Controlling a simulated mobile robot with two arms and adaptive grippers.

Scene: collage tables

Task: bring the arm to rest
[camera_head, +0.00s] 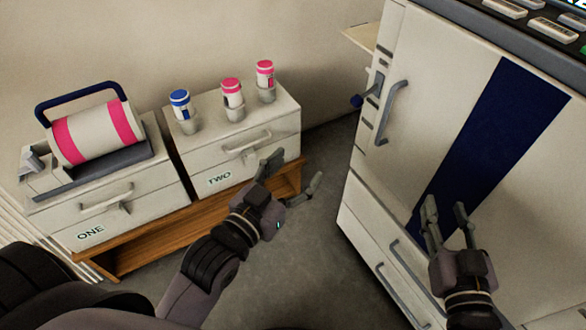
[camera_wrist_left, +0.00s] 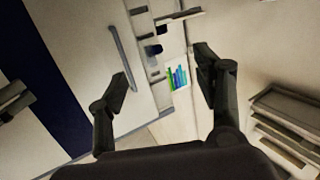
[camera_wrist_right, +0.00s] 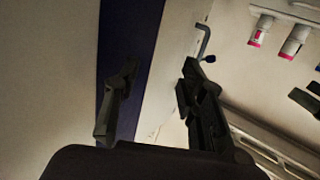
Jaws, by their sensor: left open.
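My left gripper (camera_head: 294,174) is open and empty, raised in front of the drawer unit marked TWO (camera_head: 245,150). Its two spread fingers also show in the left wrist view (camera_wrist_left: 162,72), with nothing between them. My right gripper (camera_head: 446,206) is in front of the white cabinet with a blue stripe (camera_head: 500,120). Its fingers are apart and empty in the right wrist view (camera_wrist_right: 160,75). In the head view neither gripper holds anything. Whether the right fingertips touch the cabinet is hard to tell.
Drawer unit ONE (camera_head: 120,200) carries a pink-banded roller device (camera_head: 95,132). Unit TWO carries a blue-capped tube (camera_head: 181,104) and two pink-capped tubes (camera_head: 232,93) (camera_head: 265,74) in holders. A wooden bench (camera_head: 155,245) supports the units. Cabinet handles (camera_head: 390,112) stick out. Grey floor (camera_head: 310,250) lies clear between.

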